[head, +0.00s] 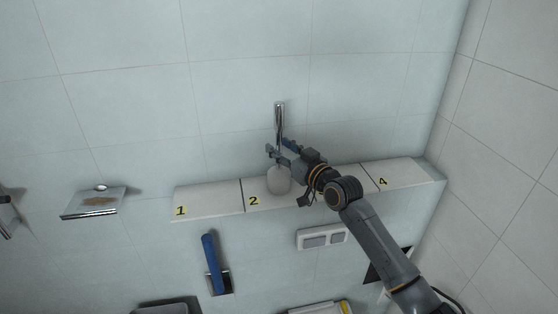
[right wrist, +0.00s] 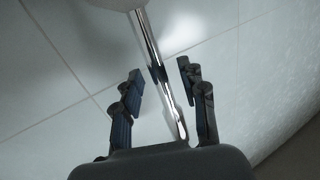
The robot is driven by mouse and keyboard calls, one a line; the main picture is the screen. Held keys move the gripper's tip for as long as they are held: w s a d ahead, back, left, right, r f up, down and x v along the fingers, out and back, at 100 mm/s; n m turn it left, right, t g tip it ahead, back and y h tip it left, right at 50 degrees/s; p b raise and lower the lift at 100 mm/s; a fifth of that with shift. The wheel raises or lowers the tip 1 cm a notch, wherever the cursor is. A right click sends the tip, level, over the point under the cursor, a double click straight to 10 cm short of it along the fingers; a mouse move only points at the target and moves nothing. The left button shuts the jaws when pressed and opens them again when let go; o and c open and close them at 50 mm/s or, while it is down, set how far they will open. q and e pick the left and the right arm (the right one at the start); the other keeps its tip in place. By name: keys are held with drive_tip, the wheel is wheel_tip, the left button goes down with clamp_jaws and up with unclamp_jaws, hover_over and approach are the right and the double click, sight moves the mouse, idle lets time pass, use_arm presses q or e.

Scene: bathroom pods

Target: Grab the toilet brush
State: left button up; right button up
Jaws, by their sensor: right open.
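The toilet brush has an upright chrome handle (head: 280,118) rising from a rounded white holder (head: 278,180). It stands on the white ledge near the label 2. My right gripper (head: 282,151) is open at the lower part of the handle, just above the holder. In the right wrist view the chrome handle (right wrist: 153,45) runs between the two spread fingers of the gripper (right wrist: 160,73), with gaps beside it. Part of the white holder (right wrist: 118,3) shows at the top edge there. My left gripper is not in view.
The ledge (head: 208,198) carries number labels and runs along the tiled wall. A flush plate (head: 322,237) and a blue bar (head: 210,250) are below it. A small glass shelf (head: 78,208) is at the left. A side wall (head: 510,150) bounds the right.

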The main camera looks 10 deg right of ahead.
drive_tip(key=shift+w+a, duration=0.3)
drive_tip(key=shift+w, duration=0.35)
drive_tip(key=shift+s, duration=0.1)
drive_tip(key=shift+c, duration=0.3)
clamp_jaws()
